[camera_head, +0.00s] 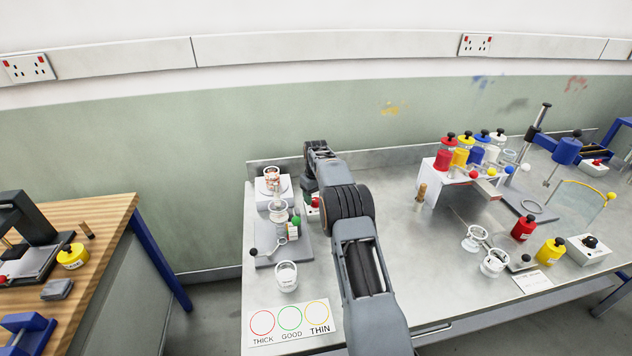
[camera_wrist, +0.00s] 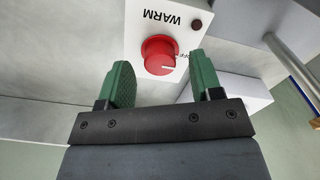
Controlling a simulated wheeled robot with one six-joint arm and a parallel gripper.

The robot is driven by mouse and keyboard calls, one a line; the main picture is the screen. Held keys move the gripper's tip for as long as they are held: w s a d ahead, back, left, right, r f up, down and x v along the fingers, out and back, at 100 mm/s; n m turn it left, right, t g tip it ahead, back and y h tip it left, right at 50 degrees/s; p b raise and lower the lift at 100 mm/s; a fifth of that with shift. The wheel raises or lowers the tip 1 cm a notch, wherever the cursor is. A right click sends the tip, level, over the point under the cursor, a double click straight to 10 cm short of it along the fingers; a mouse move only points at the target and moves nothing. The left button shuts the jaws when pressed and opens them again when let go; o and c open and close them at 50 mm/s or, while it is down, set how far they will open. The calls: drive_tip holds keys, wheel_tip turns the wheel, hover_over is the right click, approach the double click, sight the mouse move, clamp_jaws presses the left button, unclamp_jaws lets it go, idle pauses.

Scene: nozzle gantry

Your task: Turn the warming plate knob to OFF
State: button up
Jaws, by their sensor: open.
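The warming plate knob (camera_wrist: 158,54) is red and round with a white pointer line. It sits on a white box (camera_wrist: 140,20) marked WARM, which appears upside down in the wrist view. The pointer line points right in that view. In the head view the red knob (camera_head: 316,202) shows beside my arm, which hides part of the box.
A dark red indicator (camera_wrist: 196,26) is on the box. In the head view, a glass beaker (camera_head: 286,276) and a card with THICK, GOOD and THIN circles (camera_head: 290,322) lie nearer. A ring stand with glassware (camera_head: 278,212) is left of the box. A wooden-handled tool (camera_head: 420,196) stands right.

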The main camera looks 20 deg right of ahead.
wheel_tip(320, 180, up, 12)
drive_tip(key=shift+p, duration=0.4)
drive_tip(key=shift+r, duration=0.1)
idle(0.3)
drive_tip(key=m, duration=0.2)
hover_over(316, 198)
drive_tip(key=s, duration=0.2)
wheel_tip(316, 198, down, 6)
drive_tip(key=r, duration=0.1)
drive_tip(key=s+a+r+t, duration=0.1)
drive_tip(key=s+a+r, duration=0.2)
drive_tip(key=s, duration=0.8)
drive_tip(key=s+a+r+t, duration=0.1)
drive_tip(key=s+a+r, duration=0.2)
drive_tip(key=s, duration=0.9)
drive_tip(key=s+a+r+t, duration=0.2)
drive_tip(key=s+a, duration=0.5)
drive_tip(key=s, duration=0.4)
drive_tip(key=shift+s+a+r, duration=0.25)
drive_tip(key=shift+s+r, duration=0.15)
drive_tip(key=shift+r, duration=0.35)
